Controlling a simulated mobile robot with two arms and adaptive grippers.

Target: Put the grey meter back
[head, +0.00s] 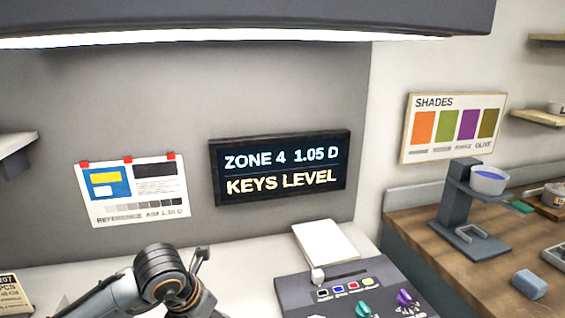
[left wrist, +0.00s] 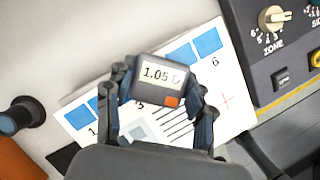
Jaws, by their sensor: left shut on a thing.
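The grey meter (left wrist: 150,97) shows in the left wrist view, its lit display reading 1.05 D, with an orange button beside the display. My left gripper (left wrist: 161,106) is shut on the meter, one finger on each side. Under or behind it lies a white printed sheet (left wrist: 226,91) with numbered blue patches; I cannot tell whether the meter touches it. In the head view my left arm shows at the bottom, and the meter cannot be made out there. My right gripper is in neither view.
A dark console (head: 335,290) with coloured knobs stands at lower middle, a white pad (head: 325,243) behind it. A wall screen (head: 281,168) reads "ZONE 4 1.05 D, KEYS LEVEL". A grey stand with a cup (head: 489,180) is on the right wooden bench. A dark cylinder (left wrist: 22,116) lies left.

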